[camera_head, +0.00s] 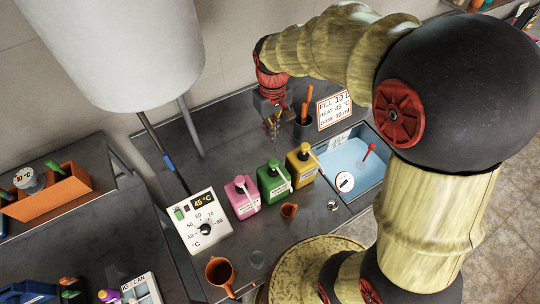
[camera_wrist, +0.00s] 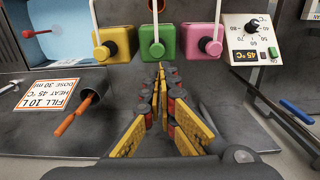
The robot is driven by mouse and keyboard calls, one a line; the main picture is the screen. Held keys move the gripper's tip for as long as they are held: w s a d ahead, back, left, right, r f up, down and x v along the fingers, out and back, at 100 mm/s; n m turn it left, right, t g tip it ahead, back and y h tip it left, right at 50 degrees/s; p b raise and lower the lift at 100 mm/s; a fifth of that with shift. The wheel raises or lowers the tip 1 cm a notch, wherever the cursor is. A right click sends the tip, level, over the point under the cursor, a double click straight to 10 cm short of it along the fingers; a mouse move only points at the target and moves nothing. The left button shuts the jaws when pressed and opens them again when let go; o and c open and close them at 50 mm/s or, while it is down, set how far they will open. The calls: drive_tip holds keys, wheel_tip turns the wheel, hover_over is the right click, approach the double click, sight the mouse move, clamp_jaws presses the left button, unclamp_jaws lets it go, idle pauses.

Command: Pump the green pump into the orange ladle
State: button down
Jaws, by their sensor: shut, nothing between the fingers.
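The green pump (camera_head: 273,183) stands on the dark counter between a pink pump (camera_head: 243,197) and a yellow pump (camera_head: 302,165). Its pale spout points towards the lower right. A small orange cup (camera_head: 289,211), apparently the ladle's bowl, sits just in front of it; I cannot make out its handle. My gripper (camera_head: 272,132) is behind the pumps and apart from them. In the wrist view, the closed fingertips (camera_wrist: 161,70) point at the back of the green pump (camera_wrist: 160,42), with nothing between them.
A blue water basin (camera_head: 352,160) lies to the right. A sign (camera_head: 334,107) is behind the basin.

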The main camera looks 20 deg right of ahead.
sight(272, 162)
wheel_tip(272, 162, down, 14)
drive_tip(key=shift+p, duration=0.6)
drive_tip(key=shift+s, duration=0.1)
